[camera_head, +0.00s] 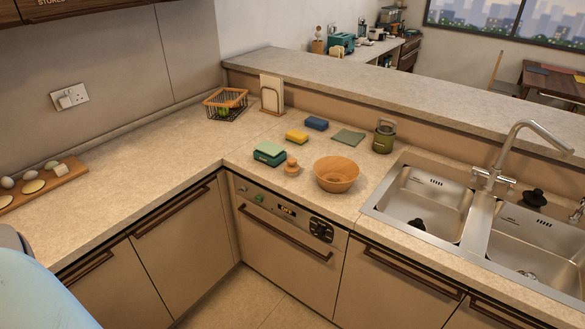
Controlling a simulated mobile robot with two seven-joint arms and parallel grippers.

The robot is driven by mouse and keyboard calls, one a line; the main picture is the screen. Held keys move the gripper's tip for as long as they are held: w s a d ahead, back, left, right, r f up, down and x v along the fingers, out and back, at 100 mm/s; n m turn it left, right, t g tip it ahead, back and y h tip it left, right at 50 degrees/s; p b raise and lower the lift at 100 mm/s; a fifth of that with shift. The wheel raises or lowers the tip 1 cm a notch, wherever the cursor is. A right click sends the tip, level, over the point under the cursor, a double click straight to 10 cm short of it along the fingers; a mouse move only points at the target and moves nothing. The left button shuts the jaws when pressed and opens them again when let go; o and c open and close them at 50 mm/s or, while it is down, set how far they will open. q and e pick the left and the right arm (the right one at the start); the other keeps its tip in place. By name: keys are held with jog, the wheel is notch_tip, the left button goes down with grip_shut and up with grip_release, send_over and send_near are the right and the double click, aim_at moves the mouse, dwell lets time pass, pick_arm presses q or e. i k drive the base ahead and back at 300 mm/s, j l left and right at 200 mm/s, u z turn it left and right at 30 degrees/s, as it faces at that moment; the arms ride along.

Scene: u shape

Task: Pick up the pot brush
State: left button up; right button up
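What looks like the pot brush (291,166) is a small, light wooden piece with a round knob on top. It stands upright on the counter near the front edge, above the dishwasher panel. It sits between a teal scale-like box (270,154) on its left and an orange-brown wooden bowl (336,175) on its right, close to both. Its bristles are too small to make out. Neither of my grippers is in view.
Behind stand a yellow sponge (296,136), a blue sponge (316,124), a green cloth (348,137) and a dark green jar (384,138). A steel double sink (433,205) with a tall faucet (497,160) is right.

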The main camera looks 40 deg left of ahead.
aim_at(291, 169)
jog(key=u, duration=1.3)
